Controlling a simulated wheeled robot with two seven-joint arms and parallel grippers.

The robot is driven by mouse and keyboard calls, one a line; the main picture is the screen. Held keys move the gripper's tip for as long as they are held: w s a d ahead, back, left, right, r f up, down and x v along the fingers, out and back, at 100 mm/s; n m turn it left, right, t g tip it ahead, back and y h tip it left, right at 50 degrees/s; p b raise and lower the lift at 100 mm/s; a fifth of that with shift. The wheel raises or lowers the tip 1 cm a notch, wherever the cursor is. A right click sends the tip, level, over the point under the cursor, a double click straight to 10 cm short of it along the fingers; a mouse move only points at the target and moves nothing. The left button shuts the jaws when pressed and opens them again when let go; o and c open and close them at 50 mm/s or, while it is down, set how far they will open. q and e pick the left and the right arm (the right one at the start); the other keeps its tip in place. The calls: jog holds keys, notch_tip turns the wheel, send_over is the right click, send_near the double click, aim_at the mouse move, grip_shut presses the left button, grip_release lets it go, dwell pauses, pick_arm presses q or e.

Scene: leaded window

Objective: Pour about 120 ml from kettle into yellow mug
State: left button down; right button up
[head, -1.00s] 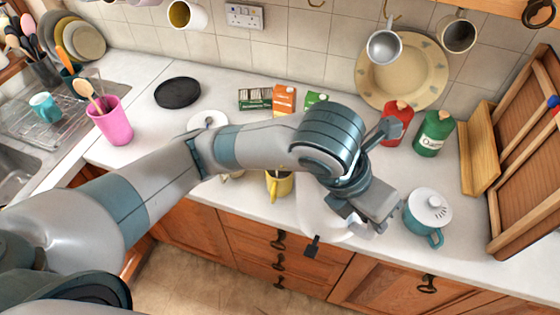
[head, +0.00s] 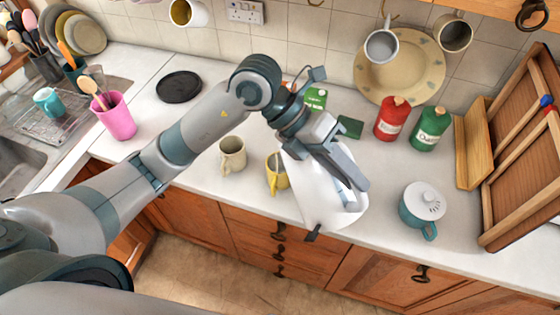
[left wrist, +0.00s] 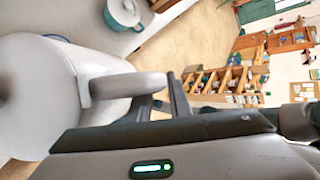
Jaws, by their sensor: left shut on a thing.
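The white kettle (head: 308,188) is right of the yellow mug in the head view, partly hidden by my left gripper. My left gripper (head: 352,186) is shut on the kettle's handle; the left wrist view shows the handle (left wrist: 125,86) at the fingers (left wrist: 172,98) and the kettle's pale body (left wrist: 55,90). The kettle looks tilted, but I cannot tell whether its base is clear of the counter. The yellow mug (head: 272,184) stands upright close to the kettle's left side, with something grey at its mouth. My right gripper is not in view.
A cream mug (head: 232,160) stands left of the yellow mug. A teal lidded pot (head: 411,220) is to the right. Red (head: 391,122) and green (head: 429,132) canisters stand behind. The counter (head: 385,180) between kettle and pot is clear.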

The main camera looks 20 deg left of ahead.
pick_arm(q)
jog(key=shift+w+a+f+n+g+h+b, duration=0.15)
jog(key=shift+w+a+f+g+h+b, duration=0.1)
jog(key=shift+w+a+f+h+b, duration=0.35)
jog(key=shift+w+a+f+n+g+h+b, duration=0.15)
jog(key=shift+a+g+h+b, duration=0.2)
jog(key=shift+b, duration=0.4)
jog(key=shift+w+a+g+h+b, duration=0.3)
jog(key=shift+w+a+h+b, duration=0.15)
jog(key=shift+h+b, duration=0.15)
jog(key=shift+w+a+f+h+b, duration=0.1)
jog(key=shift+w+a+h+b, duration=0.05)
jog(key=shift+a+h+b, duration=0.15)
jog(key=shift+w+a+r+n+g+h+b, duration=0.35)
jog(key=shift+w+a+n+h+b, duration=0.25)
jog(key=shift+a, duration=0.25)
jog(key=shift+w+a+r, duration=0.1)
jog(key=shift+w+a, duration=0.3)
jog(key=shift+a, duration=0.1)
dwell(0.3)
